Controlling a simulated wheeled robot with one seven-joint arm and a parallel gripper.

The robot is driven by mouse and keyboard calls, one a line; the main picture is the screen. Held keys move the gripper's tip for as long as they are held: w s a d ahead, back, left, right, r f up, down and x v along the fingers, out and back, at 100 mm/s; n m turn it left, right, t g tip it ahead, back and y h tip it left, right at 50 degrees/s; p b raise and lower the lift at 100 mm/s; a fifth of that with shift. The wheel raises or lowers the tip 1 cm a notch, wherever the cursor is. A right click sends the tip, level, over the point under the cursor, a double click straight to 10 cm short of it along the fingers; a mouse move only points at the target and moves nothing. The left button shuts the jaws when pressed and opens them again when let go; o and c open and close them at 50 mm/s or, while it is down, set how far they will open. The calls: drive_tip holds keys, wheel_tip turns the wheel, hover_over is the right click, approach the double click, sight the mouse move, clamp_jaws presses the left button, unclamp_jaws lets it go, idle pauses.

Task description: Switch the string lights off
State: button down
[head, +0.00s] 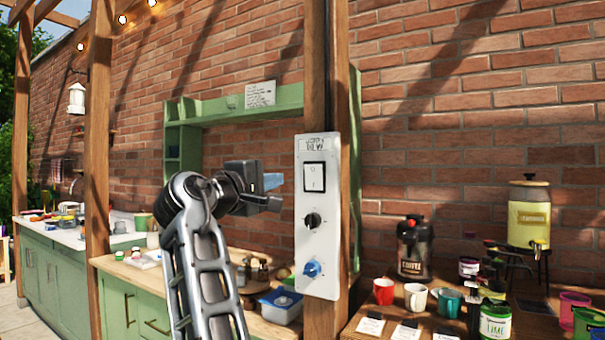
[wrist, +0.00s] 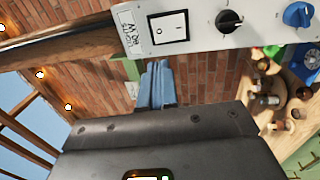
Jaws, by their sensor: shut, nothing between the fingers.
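A white switch panel (head: 317,215) is fixed to a wooden post. It carries a white rocker switch (head: 314,177) in a black frame at the top, a black knob (head: 312,220) below it and a blue knob (head: 312,268) at the bottom. In the wrist view the rocker (wrist: 168,27) shows its marks, near the fingers. My gripper (head: 272,182) is shut and empty, just left of the rocker and apart from it in the head view. Its blue fingertips also show in the wrist view (wrist: 157,75). The string lights (head: 122,19) at the upper left glow.
The wooden post (head: 318,60) stands behind the panel. A counter at the right holds a coffee dispenser (head: 413,247), mugs (head: 415,297) and a yellow drink dispenser (head: 529,215). A green shelf (head: 220,108) is on the brick wall behind my gripper.

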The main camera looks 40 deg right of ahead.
sight(312, 170)
drive_tip(key=p+x, duration=0.2)
drive_tip(key=x, duration=1.2)
drive_tip(key=shift+p, duration=0.4)
drive_tip(key=shift+d+r+p, duration=0.25)
drive_tip(key=shift+r+p, duration=0.15)
drive_tip(key=shift+p, duration=0.5)
drive_tip(key=shift+f+b, duration=0.35)
drive_tip(key=shift+b, duration=0.05)
drive_tip(key=shift+a, duration=0.2)
